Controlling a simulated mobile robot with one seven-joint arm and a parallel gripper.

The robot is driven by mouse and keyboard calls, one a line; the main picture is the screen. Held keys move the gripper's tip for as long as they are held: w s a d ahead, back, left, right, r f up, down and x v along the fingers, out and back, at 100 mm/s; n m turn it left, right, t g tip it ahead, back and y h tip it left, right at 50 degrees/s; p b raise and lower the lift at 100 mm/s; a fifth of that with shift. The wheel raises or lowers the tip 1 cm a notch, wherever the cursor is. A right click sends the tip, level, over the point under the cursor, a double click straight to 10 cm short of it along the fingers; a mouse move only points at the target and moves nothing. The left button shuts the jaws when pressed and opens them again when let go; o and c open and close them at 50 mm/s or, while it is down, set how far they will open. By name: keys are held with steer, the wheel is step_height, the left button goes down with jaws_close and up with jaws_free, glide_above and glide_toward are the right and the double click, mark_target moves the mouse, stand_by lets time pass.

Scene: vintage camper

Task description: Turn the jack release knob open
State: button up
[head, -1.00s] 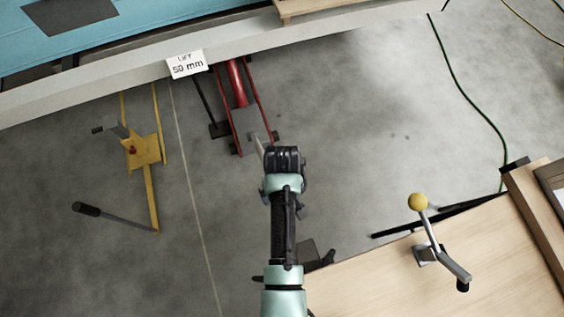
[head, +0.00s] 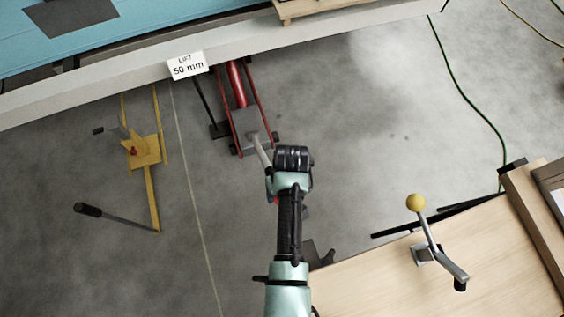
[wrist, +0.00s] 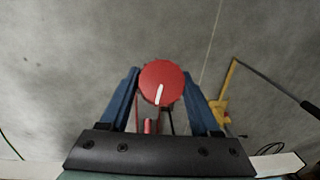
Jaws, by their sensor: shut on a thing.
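The round red knob (wrist: 160,76) with a white pointer mark is in the middle of the wrist view. Its mark runs from near the centre toward the bottom edge, leaning slightly left. My gripper (wrist: 161,84) has its blue fingers on either side of the knob, shut on it. In the head view, the red floor jack (head: 237,85) reaches under the camper edge, with a grey handle (head: 262,150) rising toward my wrist. My arm hides most of the gripper there.
A yellow stand (head: 142,150) with a dark-gripped lever is to the left. A wooden bench (head: 390,275) with a yellow-balled crank (head: 417,203) is at lower right. A "LIFT 50 mm" sign (head: 187,66) hangs on the camper's edge. A green cable (head: 470,95) crosses the floor at right.

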steer(key=m+y+p, duration=0.1)
steer(key=m+y, duration=0.1)
steer(key=m, duration=0.1)
steer(key=shift+y+p, duration=0.3)
steer(key=shift+y, duration=0.1)
steer(key=m+y, duration=0.2)
steer(key=m, duration=0.1)
steer(key=shift+m+y, duration=0.4)
steer(key=o, duration=1.4)
steer(key=shift+c, duration=0.2)
steer(key=shift+d, duration=0.1)
steer(key=p+v, duration=0.2)
steer(key=v, duration=1.1)
steer(key=shift+s, duration=0.25)
